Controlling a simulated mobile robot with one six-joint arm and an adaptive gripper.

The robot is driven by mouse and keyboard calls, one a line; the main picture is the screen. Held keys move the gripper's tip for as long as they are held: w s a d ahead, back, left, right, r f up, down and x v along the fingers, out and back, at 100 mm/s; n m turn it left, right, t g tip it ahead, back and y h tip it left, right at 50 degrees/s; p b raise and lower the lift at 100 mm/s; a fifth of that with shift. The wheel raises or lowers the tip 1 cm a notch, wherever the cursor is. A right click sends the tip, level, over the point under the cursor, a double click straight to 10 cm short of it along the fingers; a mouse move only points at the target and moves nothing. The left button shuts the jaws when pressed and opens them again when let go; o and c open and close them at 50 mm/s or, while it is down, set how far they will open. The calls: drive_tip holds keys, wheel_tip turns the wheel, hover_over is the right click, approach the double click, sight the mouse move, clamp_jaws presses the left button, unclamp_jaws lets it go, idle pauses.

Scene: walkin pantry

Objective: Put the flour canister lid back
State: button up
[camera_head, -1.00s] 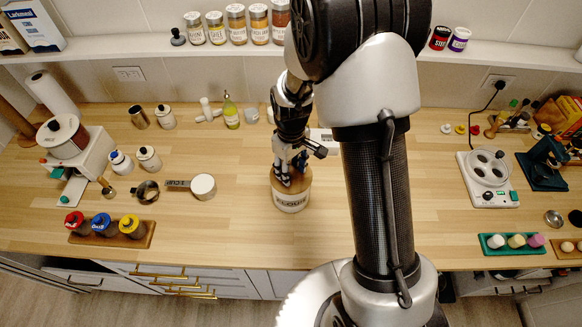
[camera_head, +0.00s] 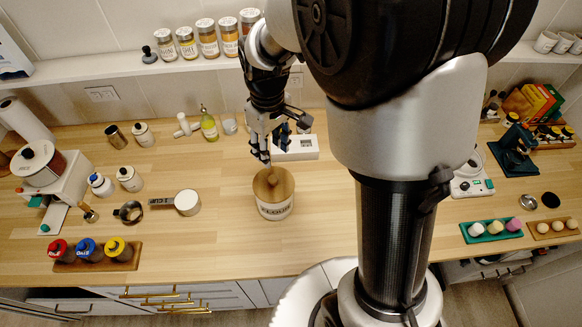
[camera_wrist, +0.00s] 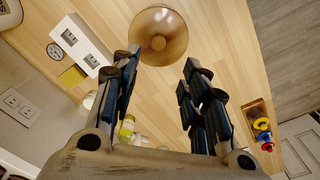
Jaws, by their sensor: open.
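The flour canister (camera_head: 275,210) stands upright on the wooden counter with its "FLOUR" label facing front. Its round wooden lid (camera_head: 273,183) with a knob rests on top of the canister. In the wrist view the lid (camera_wrist: 158,36) shows from above, beyond the fingertips, and hides the canister body. My gripper (camera_head: 265,150) is above and behind the canister, apart from the lid. In the wrist view my gripper (camera_wrist: 160,75) has its fingers spread with nothing between them.
A measuring cup (camera_head: 187,202) lies to the left, and a rack of colored-lid jars (camera_head: 120,255) is at the front left. A green tray (camera_head: 492,231) is at right. The counter around the canister is clear.

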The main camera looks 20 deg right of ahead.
drive_tip(key=s+r+m+t, duration=0.2)
drive_tip(key=s+r, duration=0.4)
drive_tip(key=s, duration=0.4)
drive_tip(key=s+r+m+t, duration=0.2)
drive_tip(key=s+r+m, duration=0.1)
drive_tip(key=s+r, duration=0.4)
drive_tip(key=s, duration=0.3)
drive_tip(key=shift+s, duration=0.2)
drive_tip(key=shift+r, duration=0.1)
wheel_tip(320, 180, down, 12)
drive_tip(key=b, duration=1.2)
